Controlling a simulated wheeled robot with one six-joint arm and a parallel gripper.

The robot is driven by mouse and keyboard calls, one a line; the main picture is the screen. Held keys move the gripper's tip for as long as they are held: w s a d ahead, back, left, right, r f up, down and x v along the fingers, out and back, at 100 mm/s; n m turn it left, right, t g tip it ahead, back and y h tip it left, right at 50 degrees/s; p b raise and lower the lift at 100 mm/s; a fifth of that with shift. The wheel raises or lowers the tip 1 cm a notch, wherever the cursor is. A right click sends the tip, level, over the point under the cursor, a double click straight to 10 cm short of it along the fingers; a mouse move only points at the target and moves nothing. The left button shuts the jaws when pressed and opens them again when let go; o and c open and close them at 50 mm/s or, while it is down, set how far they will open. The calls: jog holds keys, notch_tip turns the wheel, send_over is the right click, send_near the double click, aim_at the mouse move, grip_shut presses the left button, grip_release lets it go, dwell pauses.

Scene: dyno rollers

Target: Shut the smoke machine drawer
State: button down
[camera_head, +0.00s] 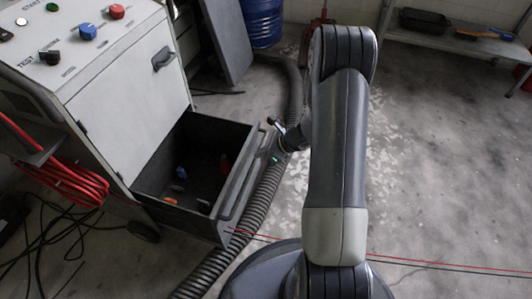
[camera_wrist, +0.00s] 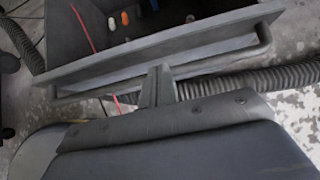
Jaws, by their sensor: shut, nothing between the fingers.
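The smoke machine (camera_head: 115,100) is a pale cabinet at the left with a dark drawer (camera_head: 150,181) pulled out near the floor. The drawer front, with a long bar handle (camera_head: 236,190), faces right. Several small blue and orange items lie inside. My gripper (camera_head: 273,148) is at the outer side of the drawer front, near the handle's far end; my wrist partly hides it. In the wrist view the narrow closed fingers (camera_wrist: 159,74) point at the drawer front (camera_wrist: 155,50), close to the handle bar. I cannot tell whether they touch it. They hold nothing.
A thick ribbed hose (camera_head: 254,205) runs over the floor beside the drawer. Thin red and black cables cross the floor. A red coiled cable (camera_head: 70,183) hangs left of the machine. A blue barrel (camera_head: 262,22) and a shelf (camera_head: 455,40) stand behind. Floor at right is mostly clear.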

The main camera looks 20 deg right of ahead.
aim_at(244, 160)
jog(key=b+x, duration=0.1)
jog(key=x, duration=0.4)
jog(key=shift+w+a, duration=0.1)
